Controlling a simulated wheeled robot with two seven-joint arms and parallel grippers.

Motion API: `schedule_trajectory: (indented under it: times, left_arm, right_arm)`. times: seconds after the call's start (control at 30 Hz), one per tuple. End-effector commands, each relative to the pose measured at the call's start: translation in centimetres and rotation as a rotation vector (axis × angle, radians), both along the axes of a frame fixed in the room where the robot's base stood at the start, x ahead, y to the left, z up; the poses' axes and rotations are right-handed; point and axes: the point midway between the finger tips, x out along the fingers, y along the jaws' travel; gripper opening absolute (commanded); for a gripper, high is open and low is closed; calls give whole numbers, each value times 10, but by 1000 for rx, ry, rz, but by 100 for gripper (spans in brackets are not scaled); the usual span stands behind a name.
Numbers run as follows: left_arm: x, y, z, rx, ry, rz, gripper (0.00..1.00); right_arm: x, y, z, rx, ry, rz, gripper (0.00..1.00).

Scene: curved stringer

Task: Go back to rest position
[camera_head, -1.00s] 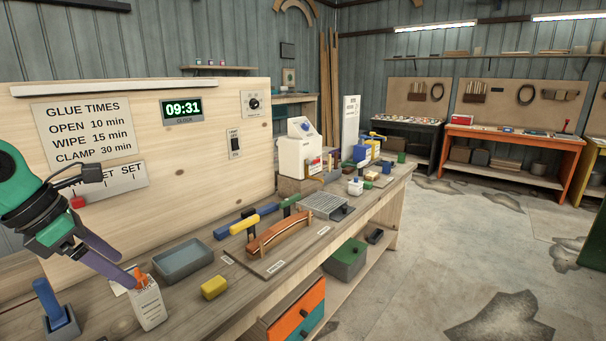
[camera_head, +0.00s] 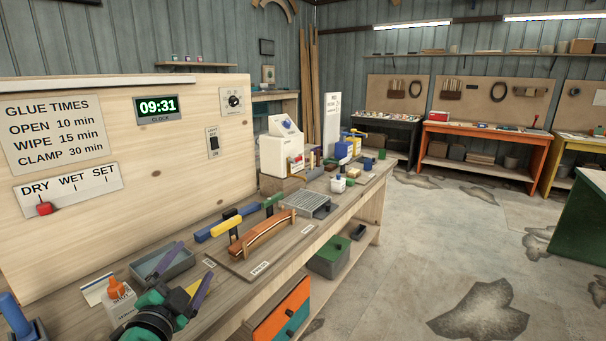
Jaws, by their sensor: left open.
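My left gripper (camera_head: 195,259) is low at the bottom left of the head view, its green and black wrist coming up from the lower edge. Its two purple fingers are spread apart, pointing away over the bench. A yellow block (camera_head: 194,287) shows between the fingers and is partly hidden; I see no grip on it. The left finger overlaps the grey tray (camera_head: 178,268) in the picture. The white glue bottle with an orange cap (camera_head: 117,292) stands just left of the wrist, apart from the fingers. My right gripper is not in view.
A curved wooden piece (camera_head: 263,235) rests on a board on the workbench. A blue and yellow clamp (camera_head: 226,224) lies behind it. A blue-handled tool (camera_head: 14,314) stands at the far left. A white machine (camera_head: 281,152) is further back. Open floor (camera_head: 430,240) lies to the right.

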Motion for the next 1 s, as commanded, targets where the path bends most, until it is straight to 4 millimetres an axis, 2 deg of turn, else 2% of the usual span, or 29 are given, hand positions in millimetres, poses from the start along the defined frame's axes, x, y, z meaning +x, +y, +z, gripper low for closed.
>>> schedule_trajectory:
  times: [0.03, 0.1, 0.2, 0.3, 0.4, 0.6, 0.73, 0.87, 0.97, 1.0]
  left_arm:
    - [-14, 12, -42, -125, 149, 77, 100]
    - [-39, 23, -95, -266, 345, 177, 100]
    - [-79, 27, -153, -407, 577, 283, 100]
    - [-118, 24, -193, -507, 763, 362, 100]
    - [-157, 17, -222, -584, 926, 426, 100]
    - [-234, -1, -258, -700, 1221, 531, 100]
    - [-224, -1, -314, -686, 1241, 539, 100]
    - [-222, -2, -371, -677, 1262, 546, 100]
    - [-227, -2, -423, -668, 1282, 552, 100]
    - [-232, -2, -445, -664, 1290, 554, 100]
  right_arm:
    - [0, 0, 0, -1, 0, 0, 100]
    - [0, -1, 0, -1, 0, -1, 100]
    - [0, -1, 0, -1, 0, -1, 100]
    - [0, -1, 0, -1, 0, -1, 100]
    - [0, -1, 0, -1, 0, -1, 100]
    - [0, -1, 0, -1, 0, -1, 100]
    - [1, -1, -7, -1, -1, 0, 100]
    - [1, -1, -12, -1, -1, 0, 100]
    - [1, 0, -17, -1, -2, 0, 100]
    - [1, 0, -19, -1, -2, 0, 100]
